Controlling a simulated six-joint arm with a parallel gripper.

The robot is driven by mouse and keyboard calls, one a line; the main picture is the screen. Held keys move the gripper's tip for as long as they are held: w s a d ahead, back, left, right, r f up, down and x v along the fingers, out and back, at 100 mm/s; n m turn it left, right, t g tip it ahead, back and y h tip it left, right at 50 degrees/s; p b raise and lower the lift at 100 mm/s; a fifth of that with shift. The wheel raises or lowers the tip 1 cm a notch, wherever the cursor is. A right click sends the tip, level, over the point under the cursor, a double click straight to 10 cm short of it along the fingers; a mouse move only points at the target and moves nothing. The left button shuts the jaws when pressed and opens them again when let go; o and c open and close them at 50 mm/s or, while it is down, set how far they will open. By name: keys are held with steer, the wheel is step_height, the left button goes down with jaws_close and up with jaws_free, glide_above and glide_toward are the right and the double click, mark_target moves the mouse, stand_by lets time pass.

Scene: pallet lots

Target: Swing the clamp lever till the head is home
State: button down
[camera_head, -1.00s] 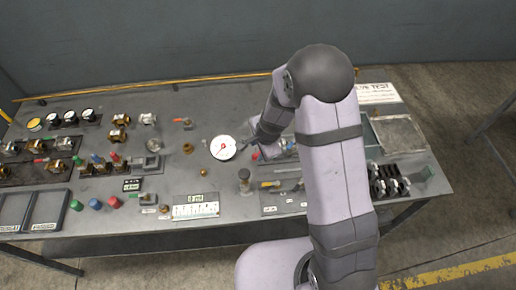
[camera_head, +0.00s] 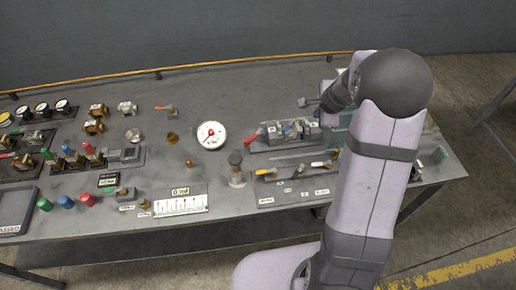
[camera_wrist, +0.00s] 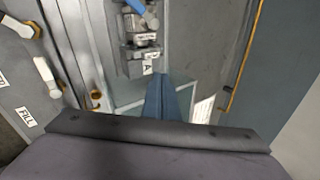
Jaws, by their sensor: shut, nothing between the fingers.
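My gripper (camera_head: 310,102) is shut and empty at the back right of the bench, behind and above a grey fixture. The fixture (camera_head: 290,133) carries metal and blue parts. A red-handled lever (camera_head: 251,137) sticks out at its left end; it looks like the clamp lever, but the clamp head is too small to make out. In the wrist view my fingers show as a blue-grey wedge (camera_wrist: 163,97), apart from a grey block (camera_wrist: 142,62) marked A. A blue handle (camera_wrist: 150,17) lies above that block. My arm hides the bench to the right.
A brass rail (camera_head: 215,65) runs along the back edge. Several fittings crowd the left half.

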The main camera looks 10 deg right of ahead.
mark_target(250, 142)
steer(key=shift+w+d+r+m+y+b, duration=0.1)
steer(key=shift+d+r+m+y+b, duration=0.15)
steer(key=shift+d, duration=0.25)
steer(key=shift+d+r+m+y+b, duration=0.15)
steer(key=shift+d+b, duration=0.15)
steer(key=shift+d, duration=0.2)
steer(key=s+a+r+g+y, duration=0.2)
steer(key=s+a+r+y, duration=0.15)
steer(key=a, duration=0.35)
steer(key=s+a+r+g+y, duration=0.2)
steer(key=s+a+y, duration=0.15)
steer(key=a, duration=0.35)
steer(key=shift+m, duration=0.3)
steer(key=shift+a+r+p+x, duration=0.25)
steer(key=shift+p+x, duration=0.55)
steer(key=shift+x, duration=1.3)
steer(key=shift+a+r+p+x, duration=0.2)
steer(key=shift+p+x, duration=0.55)
steer(key=shift+x, duration=1.4)
steer(key=shift+a+r+p+x, duration=0.1)
steer(key=shift+a+p+x, duration=0.2)
steer(key=shift+p+x, duration=1.15)
